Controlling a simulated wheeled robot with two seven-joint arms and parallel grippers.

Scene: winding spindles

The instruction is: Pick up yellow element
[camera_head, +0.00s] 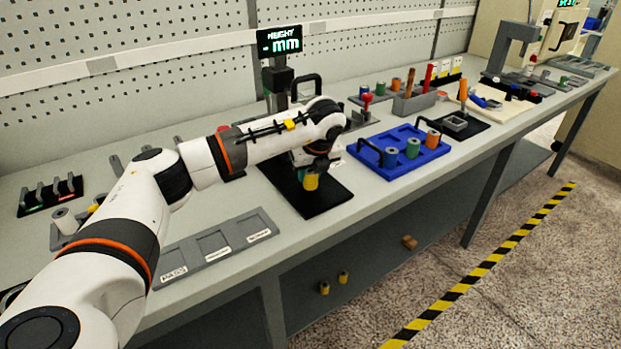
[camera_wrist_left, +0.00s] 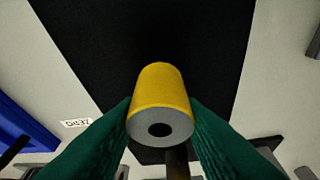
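The yellow element (camera_wrist_left: 160,95) is a yellow cylinder with a grey end face and a dark central hole. In the left wrist view it sits between the two green fingers of my left gripper (camera_wrist_left: 160,130), which press close on both its sides. In the head view the yellow element (camera_head: 311,181) shows under my left gripper (camera_head: 310,172), over the black base plate (camera_head: 331,196) of the height gauge. I cannot tell whether it touches the plate. My right gripper is not in view.
The gauge display (camera_head: 279,40) reads "HEIGHT - mm". A blue tray (camera_head: 401,165) with coloured spools is to the right. A grey tray (camera_head: 212,243) with labelled recesses lies at the front left. Two small yellow pieces (camera_head: 325,287) (camera_head: 343,277) are below the tabletop.

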